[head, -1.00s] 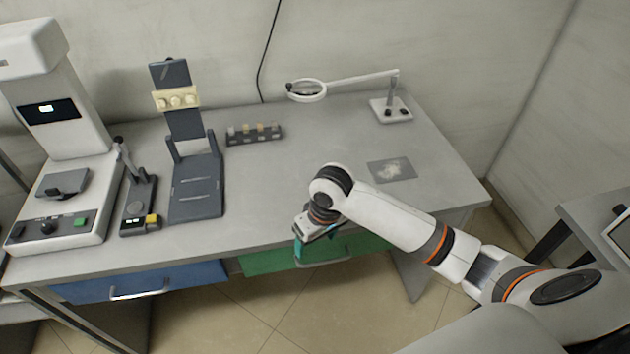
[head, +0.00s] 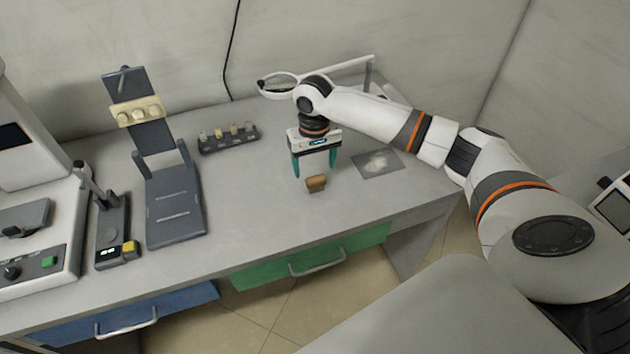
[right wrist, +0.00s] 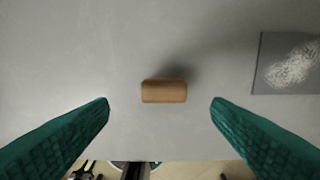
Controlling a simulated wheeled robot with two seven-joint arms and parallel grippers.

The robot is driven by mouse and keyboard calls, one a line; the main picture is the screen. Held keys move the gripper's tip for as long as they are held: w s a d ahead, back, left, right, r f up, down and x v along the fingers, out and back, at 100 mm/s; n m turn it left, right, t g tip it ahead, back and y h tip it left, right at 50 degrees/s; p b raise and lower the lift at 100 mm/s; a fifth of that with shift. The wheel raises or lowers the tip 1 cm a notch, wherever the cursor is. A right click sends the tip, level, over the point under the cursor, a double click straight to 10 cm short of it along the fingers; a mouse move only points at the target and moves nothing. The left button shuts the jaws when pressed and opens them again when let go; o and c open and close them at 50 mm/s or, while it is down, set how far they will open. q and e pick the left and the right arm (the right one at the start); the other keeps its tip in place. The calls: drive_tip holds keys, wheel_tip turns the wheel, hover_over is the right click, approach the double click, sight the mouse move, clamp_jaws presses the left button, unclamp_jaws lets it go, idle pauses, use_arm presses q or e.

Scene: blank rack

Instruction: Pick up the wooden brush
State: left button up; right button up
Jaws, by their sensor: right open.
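The wooden brush (head: 316,184) is a small brown block on the grey table, near the front edge. In the right wrist view the brush (right wrist: 164,91) lies between and beyond the two green fingertips, with its long side running across the picture. My right gripper (head: 315,170) is open and empty, pointing down above the table just behind the brush. Its green fingers (right wrist: 160,103) are spread wider than the brush and do not touch it. The brush's underside is hidden. My left gripper is not in view.
A dark mat with white powder (head: 378,163) lies right of the brush. A magnifier lamp (head: 280,84) stands behind my right arm. A rack of small blocks (head: 229,138), a dark stand (head: 172,205) and a white machine (head: 40,235) are to the left. The table between is clear.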

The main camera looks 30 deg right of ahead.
sight(316, 179)
drive_tip(key=f, duration=0.2)
drive_tip(key=shift+w+f, duration=0.2)
drive_tip(key=shift+f, duration=0.15)
drive_tip(key=f, duration=0.4)
drive_tip(key=shift+d+f+p, duration=0.25)
drive_tip(key=shift+f+p, duration=0.15)
drive_tip(key=shift+s, duration=0.1)
drive_tip(key=c, duration=1)
